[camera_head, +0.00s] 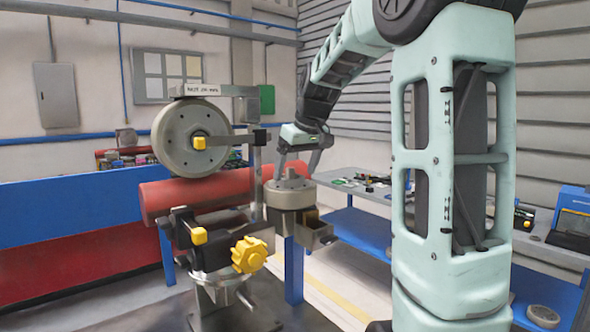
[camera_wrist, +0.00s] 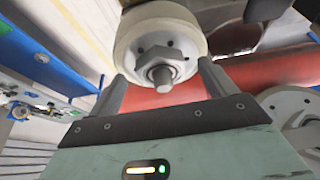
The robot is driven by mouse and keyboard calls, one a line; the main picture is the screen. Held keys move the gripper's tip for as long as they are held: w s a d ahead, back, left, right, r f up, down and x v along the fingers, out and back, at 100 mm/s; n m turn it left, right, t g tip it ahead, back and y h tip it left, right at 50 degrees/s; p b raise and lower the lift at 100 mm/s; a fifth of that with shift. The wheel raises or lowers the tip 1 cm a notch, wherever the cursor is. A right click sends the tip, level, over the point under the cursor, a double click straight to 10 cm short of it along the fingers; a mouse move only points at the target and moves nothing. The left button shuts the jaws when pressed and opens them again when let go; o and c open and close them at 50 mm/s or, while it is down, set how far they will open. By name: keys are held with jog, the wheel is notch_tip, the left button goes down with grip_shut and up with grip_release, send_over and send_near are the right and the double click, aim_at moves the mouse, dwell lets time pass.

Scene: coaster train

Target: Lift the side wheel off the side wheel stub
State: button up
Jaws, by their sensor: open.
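The side wheel (camera_head: 291,196) is a pale cream-grey disc lying flat, with a grey hub on top, at the right end of the red tube. In the wrist view the side wheel (camera_wrist: 128,42) shows its cream rim and grey hub. The side wheel stub (camera_wrist: 163,76) pokes out through a hex nut at the hub's middle. My gripper (camera_head: 299,168) hangs over the wheel, pointing down, with its fingers apart. In the wrist view the open fingers (camera_wrist: 162,72) lie on either side of the hub with nothing between them gripped. Whether they touch the wheel is unclear.
A large upright wheel (camera_head: 190,140) and a red tube (camera_head: 165,197) stand left of the side wheel. A yellow handwheel (camera_head: 249,255) and a yellow knob (camera_head: 198,236) are in front. A small metal box (camera_head: 318,234) sits just right, below the wheel. A blue bench (camera_head: 362,228) lies behind right.

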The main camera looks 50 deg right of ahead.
jog(key=shift+x, duration=0.9)
grip_shut()
jog(key=shift+r, duration=0.1)
jog(key=shift+r, duration=0.1)
notch_tip(320, 180, up, 10)
jog(key=p, duration=0.8)
dwell(0.9)
jog(key=shift+w, duration=0.1)
